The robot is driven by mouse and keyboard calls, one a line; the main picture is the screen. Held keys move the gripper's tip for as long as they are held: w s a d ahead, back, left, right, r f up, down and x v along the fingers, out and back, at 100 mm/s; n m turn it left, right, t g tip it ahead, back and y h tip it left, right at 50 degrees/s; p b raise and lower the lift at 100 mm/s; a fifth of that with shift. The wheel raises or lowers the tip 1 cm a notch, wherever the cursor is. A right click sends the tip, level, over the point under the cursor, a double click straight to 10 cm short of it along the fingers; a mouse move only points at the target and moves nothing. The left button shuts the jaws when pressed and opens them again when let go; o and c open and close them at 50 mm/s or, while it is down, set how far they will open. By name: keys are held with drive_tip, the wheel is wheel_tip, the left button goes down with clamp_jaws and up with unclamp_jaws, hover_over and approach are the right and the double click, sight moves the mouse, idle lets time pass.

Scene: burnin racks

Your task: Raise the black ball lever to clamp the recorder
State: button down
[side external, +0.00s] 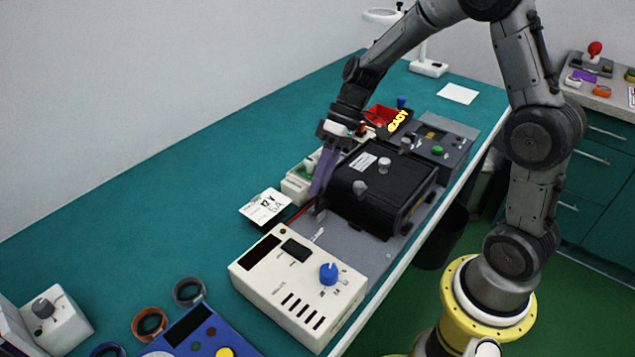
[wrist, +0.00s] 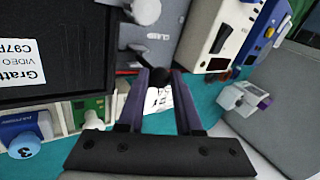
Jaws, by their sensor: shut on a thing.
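The recorder (side external: 385,195) is a black box with a white label, sitting on a grey plate. In the wrist view the recorder (wrist: 85,45) fills the upper left. My gripper (side external: 318,193) points down beside the recorder's left end, with purple fingers. In the wrist view my gripper (wrist: 160,80) is shut on the black ball (wrist: 160,74) of the lever, which shows between the fingertips. The lever's shaft is mostly hidden, and the fingers cover the ball in the side view.
A cream box with a blue knob (side external: 290,285) stands in front of the plate. A grey unit with a green button (side external: 442,145) and a red tray (side external: 382,115) are behind.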

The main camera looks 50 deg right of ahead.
drive_tip(key=shift+d, duration=0.1)
idle(0.3)
drive_tip(key=c, duration=0.6)
unclamp_jaws()
drive_tip(key=v, duration=1.3)
drive_tip(key=shift+d+r, duration=0.25)
drive_tip(key=shift+r, duration=0.05)
drive_tip(key=shift+a, duration=0.1)
